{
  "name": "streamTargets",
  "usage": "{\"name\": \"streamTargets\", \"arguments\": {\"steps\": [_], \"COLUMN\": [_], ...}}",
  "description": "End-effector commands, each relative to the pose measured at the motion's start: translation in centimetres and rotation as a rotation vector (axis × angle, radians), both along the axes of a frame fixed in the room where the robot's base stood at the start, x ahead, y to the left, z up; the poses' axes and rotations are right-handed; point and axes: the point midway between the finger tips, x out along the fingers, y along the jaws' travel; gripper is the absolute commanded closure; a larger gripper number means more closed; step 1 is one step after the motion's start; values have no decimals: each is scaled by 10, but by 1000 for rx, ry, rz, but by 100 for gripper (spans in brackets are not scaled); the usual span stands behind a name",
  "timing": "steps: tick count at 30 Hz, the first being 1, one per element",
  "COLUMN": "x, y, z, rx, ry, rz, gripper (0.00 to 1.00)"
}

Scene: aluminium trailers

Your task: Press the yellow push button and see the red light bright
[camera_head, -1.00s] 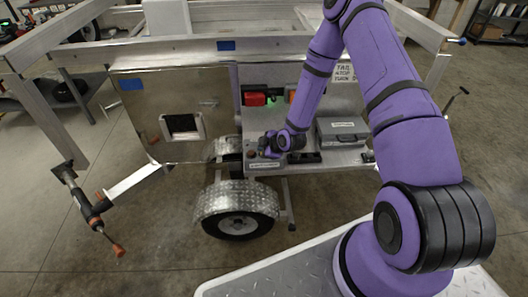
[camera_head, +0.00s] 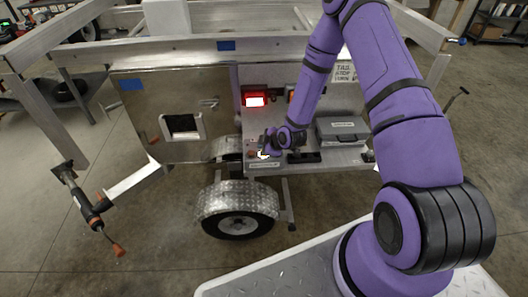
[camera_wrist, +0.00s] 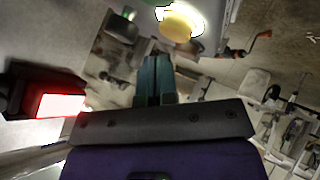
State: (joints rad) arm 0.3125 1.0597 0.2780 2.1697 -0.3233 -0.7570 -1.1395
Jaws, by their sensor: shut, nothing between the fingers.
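The red light (camera_head: 256,101) is bright, with a white-hot centre, on the trailer's back panel. It also glows at the left of the wrist view (camera_wrist: 60,105). The yellow push button (camera_wrist: 177,24) shows at the top of the wrist view with a bright white ring around it. My gripper (camera_wrist: 154,62) is shut and empty, its fingertips close to the button in the picture. I cannot tell whether they touch it. In the head view my gripper (camera_head: 266,152) is low over the trailer shelf, beside a bright white spot, and hides most of the button.
A grey case (camera_head: 342,131) stands on the shelf right of my gripper. An amber light (camera_head: 291,96) is partly behind my arm. A metal cabinet door (camera_head: 170,115) is to the left, and a wheel fender (camera_head: 237,200) is below.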

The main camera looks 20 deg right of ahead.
Motion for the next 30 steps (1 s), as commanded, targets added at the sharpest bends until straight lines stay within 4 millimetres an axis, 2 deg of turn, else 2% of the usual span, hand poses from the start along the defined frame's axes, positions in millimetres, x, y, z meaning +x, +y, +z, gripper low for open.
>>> {"name": "streamTargets", "arguments": {"steps": [21,30], "x": [0,0], "y": [0,0], "z": [55,60], "rx": [-1,0], "ry": [-1,0], "rz": [0,0], "gripper": [100,100]}}
